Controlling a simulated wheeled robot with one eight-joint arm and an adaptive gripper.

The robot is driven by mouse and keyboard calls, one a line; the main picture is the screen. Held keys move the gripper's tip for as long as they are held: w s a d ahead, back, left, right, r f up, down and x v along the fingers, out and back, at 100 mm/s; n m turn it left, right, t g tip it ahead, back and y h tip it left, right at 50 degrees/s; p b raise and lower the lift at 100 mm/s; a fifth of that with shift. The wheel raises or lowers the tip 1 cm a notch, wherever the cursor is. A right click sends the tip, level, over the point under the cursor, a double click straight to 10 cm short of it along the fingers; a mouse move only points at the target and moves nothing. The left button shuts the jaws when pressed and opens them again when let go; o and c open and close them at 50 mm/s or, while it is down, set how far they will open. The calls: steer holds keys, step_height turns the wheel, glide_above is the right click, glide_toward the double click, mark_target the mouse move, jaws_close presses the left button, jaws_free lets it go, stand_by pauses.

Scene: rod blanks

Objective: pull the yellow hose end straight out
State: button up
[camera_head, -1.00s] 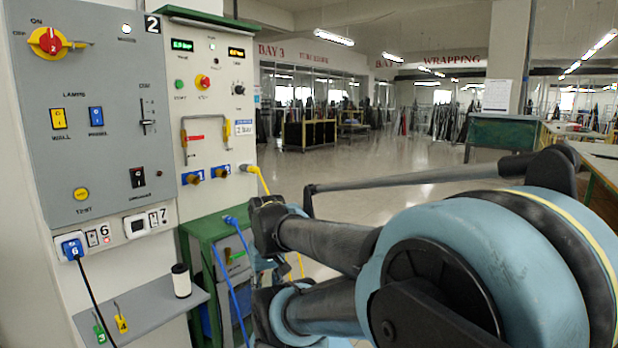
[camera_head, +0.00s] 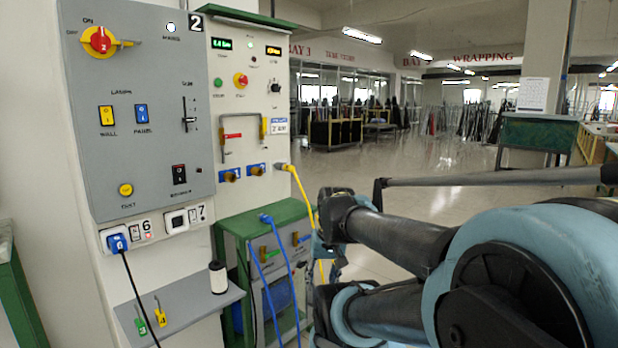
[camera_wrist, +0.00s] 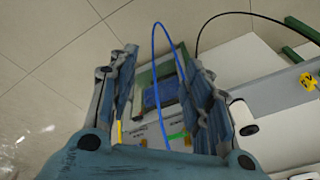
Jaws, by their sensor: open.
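The yellow hose end (camera_head: 281,167) sits in a fitting at the lower right of the control panel (camera_head: 246,110), beside two brass valves with blue tags. From there the yellow hose (camera_head: 301,190) hangs down behind my arm. My gripper is mostly hidden behind my arm links in the head view, low and right of the hose end. In the wrist view my gripper (camera_wrist: 160,85) is open, with both fingers spread and nothing held between them. A short yellow piece (camera_wrist: 119,131) shows by the left finger; I cannot tell if they touch. The hose end is not recognisable in the wrist view.
A green-framed unit (camera_head: 232,222) with blue hoses (camera_head: 290,255) stands below the panel. A grey shelf (camera_head: 190,318) with a white spool (camera_head: 217,278) juts out to its left. A blue plug (camera_head: 117,240) with a black cable is at left. Open floor (camera_head: 430,170) lies to the right.

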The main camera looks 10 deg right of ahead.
steer(key=w+a+r+m+t+y, duration=0.1)
steer(key=w+a+r+m+y, duration=0.15)
steer(key=w, duration=0.35)
steer(key=w+a+r+m+t+y, duration=0.1)
steer(key=w+a+r+m+y, duration=0.1)
steer(key=w+a+r+m, duration=0.3)
steer(key=m+t+y, duration=0.5)
steer(key=m+t, duration=0.5)
steer(key=m, duration=1)
glide_toward(293, 169)
steer(key=shift+x, duration=6)
steer(key=shift+f, duration=0.1)
jaws_close()
